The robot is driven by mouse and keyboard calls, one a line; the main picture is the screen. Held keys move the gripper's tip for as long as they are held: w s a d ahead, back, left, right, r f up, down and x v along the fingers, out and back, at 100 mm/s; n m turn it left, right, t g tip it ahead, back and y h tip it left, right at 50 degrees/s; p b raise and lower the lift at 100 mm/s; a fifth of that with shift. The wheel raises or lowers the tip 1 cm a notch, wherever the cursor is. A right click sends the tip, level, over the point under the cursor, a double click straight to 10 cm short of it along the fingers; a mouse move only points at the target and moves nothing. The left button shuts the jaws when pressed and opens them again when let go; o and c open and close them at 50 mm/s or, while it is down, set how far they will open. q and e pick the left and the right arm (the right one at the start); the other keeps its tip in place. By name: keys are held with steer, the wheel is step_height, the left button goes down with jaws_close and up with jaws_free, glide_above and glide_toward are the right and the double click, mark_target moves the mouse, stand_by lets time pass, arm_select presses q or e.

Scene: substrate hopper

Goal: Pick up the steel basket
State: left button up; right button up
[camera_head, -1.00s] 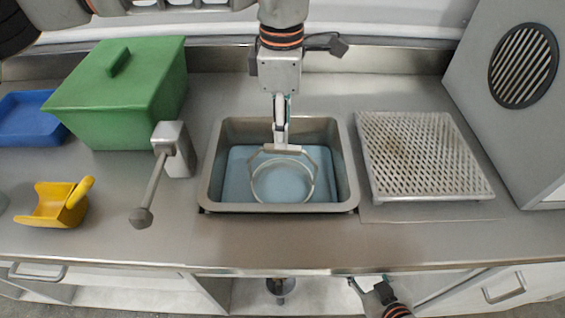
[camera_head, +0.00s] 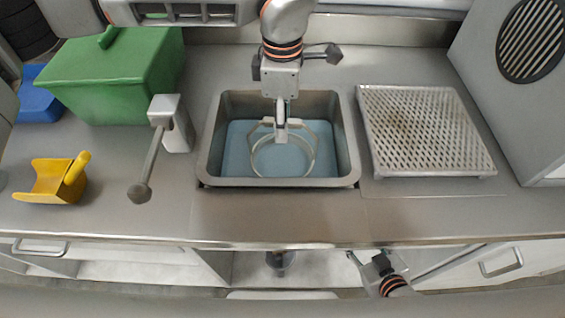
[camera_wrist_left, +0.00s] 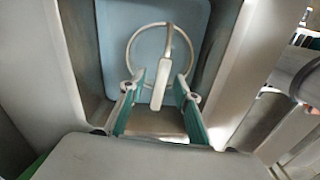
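The steel basket (camera_head: 254,160) sits in the sink basin, showing as a thin round metal rim with a raised handle. In the left wrist view the basket's rim (camera_wrist_left: 131,42) and its pale handle grip (camera_wrist_left: 164,75) show clearly. My left gripper (camera_head: 281,138) is over the sink, pointing down at the handle. In the left wrist view its fingers (camera_wrist_left: 160,88) are apart, one on each side of the handle grip; I cannot tell contact. My right gripper (camera_head: 366,256) is low in front of the counter, open and empty. The basket's lower part is hard to see.
The sink (camera_head: 212,150) has raised walls around the basket. A faucet lever (camera_head: 152,160) stands left of it, beside a green box (camera_head: 110,80) and a yellow scoop (camera_head: 50,182). A perforated tray (camera_head: 425,130) lies right. The front counter strip is clear.

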arm_select(q)
jaws_close()
steer(key=shift+r, duration=0.15)
